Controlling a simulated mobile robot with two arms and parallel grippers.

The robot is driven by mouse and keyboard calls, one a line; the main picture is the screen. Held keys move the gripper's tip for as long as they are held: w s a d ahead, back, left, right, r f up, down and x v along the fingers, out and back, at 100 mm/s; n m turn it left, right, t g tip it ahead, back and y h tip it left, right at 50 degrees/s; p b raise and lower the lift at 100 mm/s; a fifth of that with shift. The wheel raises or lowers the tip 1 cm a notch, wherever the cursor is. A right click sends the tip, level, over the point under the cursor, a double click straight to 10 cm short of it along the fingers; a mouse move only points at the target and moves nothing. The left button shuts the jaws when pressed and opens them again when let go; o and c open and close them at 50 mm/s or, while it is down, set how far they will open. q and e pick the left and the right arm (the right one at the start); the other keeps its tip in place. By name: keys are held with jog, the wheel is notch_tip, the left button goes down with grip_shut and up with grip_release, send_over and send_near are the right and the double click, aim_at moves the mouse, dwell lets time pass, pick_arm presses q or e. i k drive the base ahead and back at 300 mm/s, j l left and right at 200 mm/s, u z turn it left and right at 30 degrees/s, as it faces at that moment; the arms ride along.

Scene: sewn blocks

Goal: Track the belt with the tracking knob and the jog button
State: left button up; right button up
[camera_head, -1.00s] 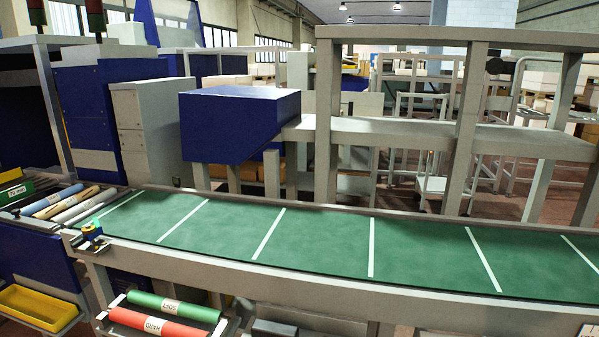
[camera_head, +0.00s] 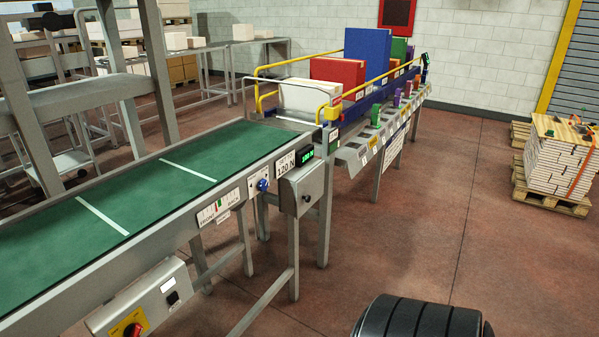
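The green belt (camera_head: 110,200) with white cross lines runs from the lower left to the conveyor's far end. A blue knob (camera_head: 263,185) sits on the side rail beside a white label. A scale plate with red and green marks (camera_head: 219,207) is to its left. Below the rail, a grey control box (camera_head: 150,300) carries a red-and-yellow switch (camera_head: 131,329) and a dark round button (camera_head: 172,298). I cannot tell whether that is the jog button. Neither gripper is in view.
A grey box (camera_head: 303,190) hangs under a green-lit display (camera_head: 304,155) and a "120 N" plate. Beyond the belt stands a rack (camera_head: 352,125) with coloured blocks. A loaded pallet (camera_head: 560,165) stands at right.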

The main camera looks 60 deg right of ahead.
aim_at(263, 185)
jog(key=k+l+z, duration=0.1)
jog(key=z, duration=1.45)
